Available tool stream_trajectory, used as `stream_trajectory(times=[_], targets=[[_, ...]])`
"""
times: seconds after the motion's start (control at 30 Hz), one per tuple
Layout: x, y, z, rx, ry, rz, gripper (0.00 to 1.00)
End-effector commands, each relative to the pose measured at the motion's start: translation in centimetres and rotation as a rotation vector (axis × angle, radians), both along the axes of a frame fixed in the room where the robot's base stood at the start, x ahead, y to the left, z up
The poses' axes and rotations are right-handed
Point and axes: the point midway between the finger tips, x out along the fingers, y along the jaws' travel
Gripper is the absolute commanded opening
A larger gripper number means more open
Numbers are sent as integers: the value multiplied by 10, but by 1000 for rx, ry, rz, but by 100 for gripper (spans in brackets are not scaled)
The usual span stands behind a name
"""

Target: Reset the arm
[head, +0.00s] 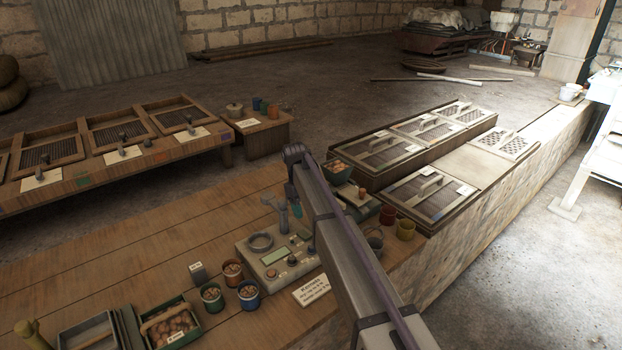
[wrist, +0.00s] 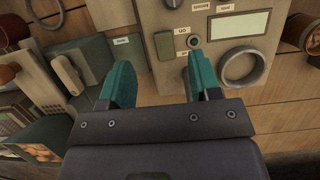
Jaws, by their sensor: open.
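My gripper (head: 294,198) hangs at the end of my arm in the head view, above the plank worktop and just behind a beige instrument box (head: 248,262). In the wrist view my gripper (wrist: 160,80) shows two teal fingers spread well apart with nothing between them. The beige box (wrist: 178,62) lies ahead of the fingers, with a display, a grey ring and small labels. The right finger overlaps the box's edge in the picture; I cannot tell whether it touches. My arm hides part of the worktop in the head view.
Filled cups (head: 249,294) and a green tray of nuts (head: 170,322) stand at the front left. Lidded mesh boxes (head: 428,190) are at the right. The left planks (head: 90,262) are clear.

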Motion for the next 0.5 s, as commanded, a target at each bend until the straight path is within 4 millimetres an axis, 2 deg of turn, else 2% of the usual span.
stream_trajectory(times=[0.07, 0.1, 0.17, 0.27, 0.3, 0.37, 0.4, 0.5], targets=[[1, 1, -1, -2, -18, -35, 57], [-9, -1, -2, 5, -50, -79, 57], [-47, -15, -3, 19, -92, -143, 57], [-121, -64, -5, 50, -160, -286, 57], [-153, -87, -5, 63, -187, -349, 57], [-202, -121, -6, 81, -221, -444, 57], [-232, -142, -6, 92, -241, -500, 57], [-295, -181, -5, 109, -273, -609, 57]])
